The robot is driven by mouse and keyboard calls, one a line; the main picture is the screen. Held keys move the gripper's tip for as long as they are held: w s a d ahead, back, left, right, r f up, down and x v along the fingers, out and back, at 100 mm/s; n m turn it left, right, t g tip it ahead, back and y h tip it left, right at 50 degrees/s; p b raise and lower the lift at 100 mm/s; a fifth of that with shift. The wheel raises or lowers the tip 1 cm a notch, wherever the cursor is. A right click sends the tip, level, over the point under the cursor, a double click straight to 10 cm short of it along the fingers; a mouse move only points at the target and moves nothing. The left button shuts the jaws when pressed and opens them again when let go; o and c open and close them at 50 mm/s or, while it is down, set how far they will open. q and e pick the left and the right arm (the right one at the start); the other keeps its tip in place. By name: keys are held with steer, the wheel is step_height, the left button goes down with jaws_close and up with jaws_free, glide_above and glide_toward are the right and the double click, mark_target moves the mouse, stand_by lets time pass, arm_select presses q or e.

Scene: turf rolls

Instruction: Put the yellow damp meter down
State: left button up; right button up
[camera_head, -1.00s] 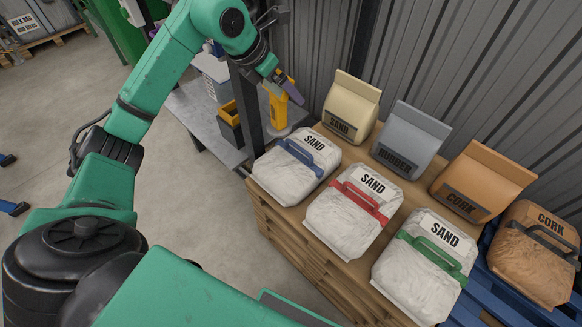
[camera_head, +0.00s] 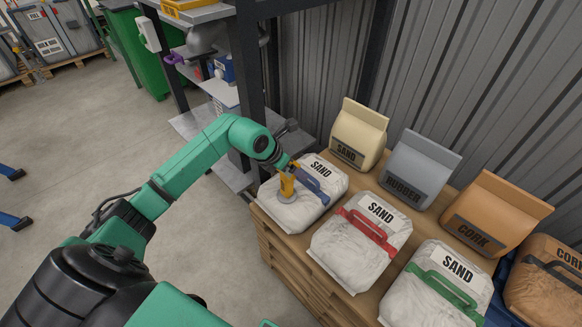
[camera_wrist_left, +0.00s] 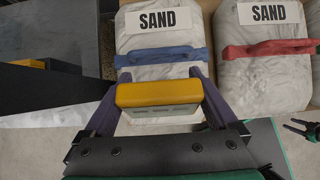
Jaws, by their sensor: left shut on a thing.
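The yellow damp meter (camera_head: 287,186) is in my left gripper (camera_head: 292,174), whose fingers are shut on it. In the left wrist view the meter's yellow body (camera_wrist_left: 158,95) sits between the two dark fingers. In the head view its grey round foot (camera_head: 286,197) is over the white sand bag with the blue handle (camera_head: 311,205). I cannot tell whether the foot touches the bag. A small dark pronged shape at the right edge of the left wrist view may be my right gripper (camera_wrist_left: 303,130); its jaw state is unclear.
White sand bags with red (camera_head: 361,228) and green (camera_head: 437,285) handles lie alongside on the wooden pallet stack (camera_head: 288,264). Cream sand (camera_head: 357,135), grey rubber (camera_head: 417,168) and orange cork (camera_head: 490,212) bags stand behind. A dark shelf post (camera_head: 251,75) rises left of the bags.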

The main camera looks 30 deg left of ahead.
arm_select(q)
steer(key=o, duration=1.4)
steer(key=shift+c, duration=0.2)
steer(key=v, duration=1.2)
